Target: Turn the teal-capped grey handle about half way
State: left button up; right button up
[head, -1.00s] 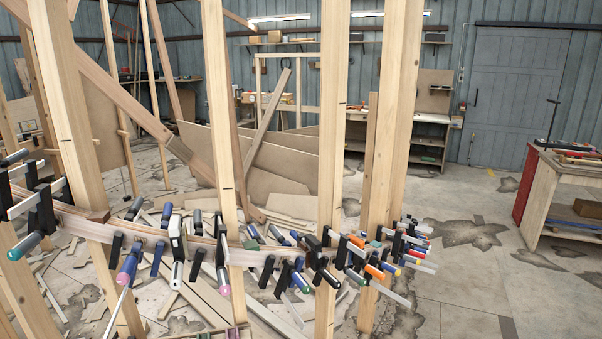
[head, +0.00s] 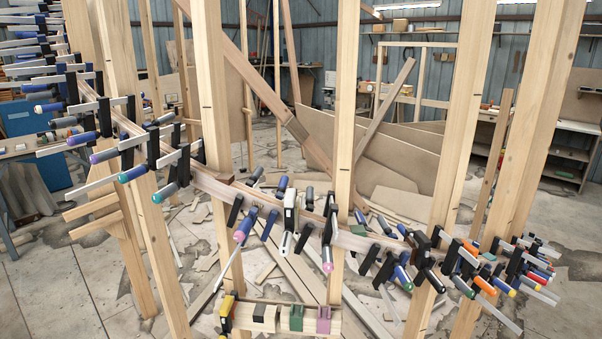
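A grey clamp handle with a teal cap (head: 166,191) is at the left of the curved wooden stringer (head: 215,188), in the lower left part of the head view. It slants down toward the lower left, below a black clamp jaw, and its cap end faces me. Neither of my grippers is in view.
Many clamps line the stringer on both sides. Upright wooden posts (head: 212,110) stand along it. A wooden rack (head: 330,318) with coloured blocks is at the bottom. Wood offcuts litter the floor. The concrete floor (head: 60,290) at lower left is mostly clear.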

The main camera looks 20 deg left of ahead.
aim_at(164, 193)
jog(key=u, duration=1.55)
